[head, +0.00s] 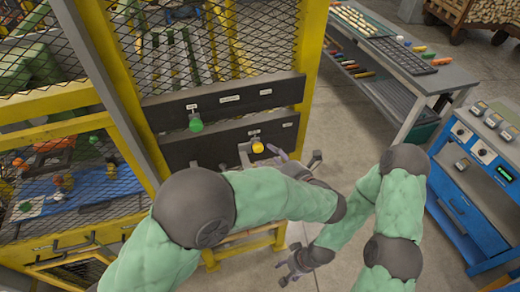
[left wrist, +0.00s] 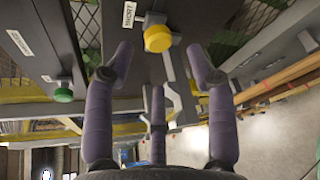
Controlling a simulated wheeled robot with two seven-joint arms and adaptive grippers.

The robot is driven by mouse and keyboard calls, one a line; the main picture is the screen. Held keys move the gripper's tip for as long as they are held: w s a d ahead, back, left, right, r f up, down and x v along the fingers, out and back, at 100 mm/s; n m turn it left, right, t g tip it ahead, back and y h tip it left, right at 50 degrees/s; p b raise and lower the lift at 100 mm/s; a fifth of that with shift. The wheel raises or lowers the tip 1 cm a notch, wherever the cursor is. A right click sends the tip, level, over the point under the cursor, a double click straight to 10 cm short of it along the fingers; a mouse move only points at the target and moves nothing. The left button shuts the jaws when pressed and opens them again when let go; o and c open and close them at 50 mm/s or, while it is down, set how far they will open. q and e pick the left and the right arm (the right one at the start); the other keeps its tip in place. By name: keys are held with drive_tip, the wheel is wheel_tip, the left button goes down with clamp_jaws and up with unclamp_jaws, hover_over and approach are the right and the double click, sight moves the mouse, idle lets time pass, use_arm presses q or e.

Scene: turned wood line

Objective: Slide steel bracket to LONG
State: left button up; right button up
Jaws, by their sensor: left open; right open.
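A yellow knob (head: 257,147) sits on the lower dark rail (head: 210,147) of the yellow machine. A grey steel piece (head: 243,154), which looks like the bracket, is beside it; my gripper and arm partly hide that area. In the left wrist view the yellow knob (left wrist: 158,38) is beside a label reading SHORT (left wrist: 129,14), and grey metal (left wrist: 172,98) hangs below it. No LONG label is readable. My left gripper (head: 292,157) is open and empty; its fingers are spread on either side of the knob in the wrist view, apart from it. My right gripper (head: 288,264) is open and empty, low over the floor.
A green knob (head: 195,123) is on the upper dark rail, left of the yellow one. Mesh guards and yellow posts stand around the rails. A grey workbench (head: 440,78) and a blue cabinet (head: 468,200) stand at the right. Grey floor lies between.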

sight(259, 151)
use_arm(q)
drive_tip(key=x, duration=0.6)
drive_tip(key=shift+w+a+f, duration=0.1)
drive_tip(key=shift+w+a, duration=0.1)
drive_tip(key=shift+a, duration=0.1)
drive_tip(key=shift+f, duration=0.1)
clamp_jaws()
